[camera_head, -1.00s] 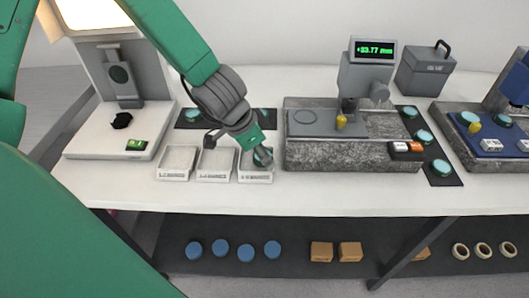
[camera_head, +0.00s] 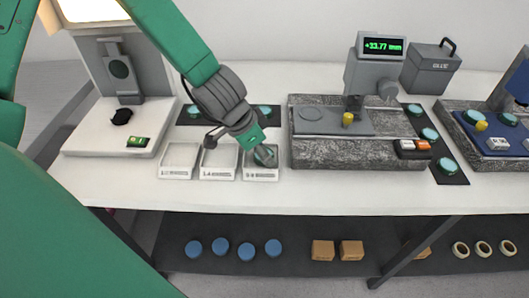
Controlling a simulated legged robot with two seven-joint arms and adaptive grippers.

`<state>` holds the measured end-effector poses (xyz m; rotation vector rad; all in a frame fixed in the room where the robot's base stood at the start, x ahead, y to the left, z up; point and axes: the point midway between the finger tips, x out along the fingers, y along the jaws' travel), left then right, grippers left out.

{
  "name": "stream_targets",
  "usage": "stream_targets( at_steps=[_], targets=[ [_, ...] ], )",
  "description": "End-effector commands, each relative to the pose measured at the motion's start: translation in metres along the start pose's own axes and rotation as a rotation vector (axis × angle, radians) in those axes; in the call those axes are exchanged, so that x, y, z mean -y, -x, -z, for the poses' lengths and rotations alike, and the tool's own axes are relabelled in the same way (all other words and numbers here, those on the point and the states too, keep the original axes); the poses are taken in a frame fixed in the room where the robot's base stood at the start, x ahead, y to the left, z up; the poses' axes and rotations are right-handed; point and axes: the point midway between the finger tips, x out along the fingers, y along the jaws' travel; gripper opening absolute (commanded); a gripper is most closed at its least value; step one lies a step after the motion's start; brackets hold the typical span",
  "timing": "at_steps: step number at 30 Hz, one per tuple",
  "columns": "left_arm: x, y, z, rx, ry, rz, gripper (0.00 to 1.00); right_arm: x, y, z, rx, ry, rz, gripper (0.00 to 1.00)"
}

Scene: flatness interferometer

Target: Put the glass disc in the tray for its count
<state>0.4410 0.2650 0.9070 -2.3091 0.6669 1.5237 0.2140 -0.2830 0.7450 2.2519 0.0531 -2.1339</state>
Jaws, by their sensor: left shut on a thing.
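My left gripper (camera_head: 262,152) reaches down over the rightmost of three white labelled trays. It is shut on a glass disc (camera_head: 266,157), which is tilted and partly hidden by the fingers, in or just above that tray; I cannot tell if it touches the floor. The right tray (camera_head: 261,175), middle tray (camera_head: 218,176) and left tray (camera_head: 177,174) stand in a row at the table's front, and the left and middle ones look empty. Their labels are too small to read surely. My right gripper is not in view.
A granite gauge stand (camera_head: 325,155) with a green display (camera_head: 382,47) stands right of the trays. A lit interferometer (camera_head: 123,80) stands left. Dark mats with glass discs lie behind the trays and at the right (camera_head: 447,167). A grey case (camera_head: 432,68) stands behind.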

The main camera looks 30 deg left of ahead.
Motion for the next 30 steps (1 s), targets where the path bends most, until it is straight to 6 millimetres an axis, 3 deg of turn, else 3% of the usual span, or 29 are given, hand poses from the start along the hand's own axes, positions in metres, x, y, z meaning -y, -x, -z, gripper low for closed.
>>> stream_targets(
  at_steps=[1,10,11,12,13,30],
  targets=[
    [0.004,-0.006,-0.011,0.024,0.012,0.01,0.08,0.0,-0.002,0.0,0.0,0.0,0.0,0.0],
    [0.003,-0.009,-0.012,0.03,0.014,0.009,0.08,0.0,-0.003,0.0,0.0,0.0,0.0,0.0],
    [0.003,-0.009,-0.012,0.03,0.014,0.008,0.46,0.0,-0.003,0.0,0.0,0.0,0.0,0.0],
    [0.003,-0.009,-0.012,0.03,0.013,0.008,0.6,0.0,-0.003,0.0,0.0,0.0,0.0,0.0],
    [0.003,-0.009,-0.013,0.03,0.013,0.008,0.67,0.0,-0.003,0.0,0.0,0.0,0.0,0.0],
    [0.0,0.003,-0.012,0.026,0.005,0.008,0.67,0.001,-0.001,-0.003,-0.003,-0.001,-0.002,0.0]
  ],
)
